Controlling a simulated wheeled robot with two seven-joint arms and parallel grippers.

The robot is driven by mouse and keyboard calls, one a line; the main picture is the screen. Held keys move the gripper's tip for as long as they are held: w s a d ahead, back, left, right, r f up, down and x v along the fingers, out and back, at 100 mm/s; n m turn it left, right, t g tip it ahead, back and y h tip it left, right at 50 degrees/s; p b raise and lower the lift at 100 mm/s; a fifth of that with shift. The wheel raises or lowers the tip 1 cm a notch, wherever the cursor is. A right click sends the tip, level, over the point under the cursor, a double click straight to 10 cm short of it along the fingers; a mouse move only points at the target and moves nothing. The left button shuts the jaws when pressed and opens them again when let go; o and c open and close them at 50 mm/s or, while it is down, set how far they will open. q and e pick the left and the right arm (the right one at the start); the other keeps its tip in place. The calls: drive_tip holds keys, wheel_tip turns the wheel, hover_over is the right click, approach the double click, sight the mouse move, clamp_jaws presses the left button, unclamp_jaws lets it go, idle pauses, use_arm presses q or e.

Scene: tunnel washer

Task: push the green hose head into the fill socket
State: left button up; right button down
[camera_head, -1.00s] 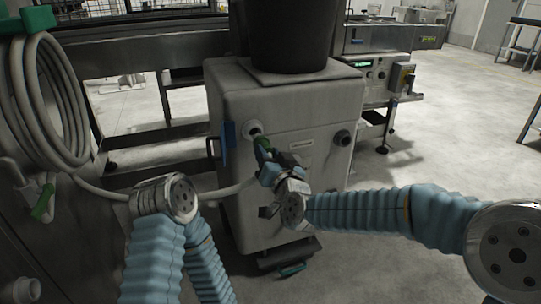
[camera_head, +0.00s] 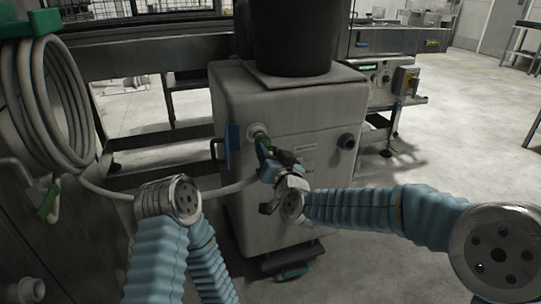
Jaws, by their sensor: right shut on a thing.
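The green hose head (camera_head: 264,147) is held in my right gripper (camera_head: 272,162), which is shut on it. Its tip is at the fill socket (camera_head: 256,130), a pale round fitting on the front of the light grey box-shaped machine (camera_head: 305,110). The tip meets or overlaps the socket in the picture; how deep it sits cannot be told. The pale hose (camera_head: 225,190) runs from the gripper area to the left. My left arm (camera_head: 170,200) is at the lower left; its gripper fingers do not show.
A dark bin (camera_head: 293,40) stands on the machine.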

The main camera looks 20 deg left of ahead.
drive_tip(key=shift+w+a, duration=0.3)
drive_tip(key=shift+w, duration=0.1)
drive_tip(key=shift+w+a, duration=0.2)
drive_tip(key=shift+w, duration=0.1)
idle(0.5)
idle(0.4)
drive_tip(key=c, duration=0.7)
unclamp_jaws()
drive_tip(key=shift+o, duration=0.2)
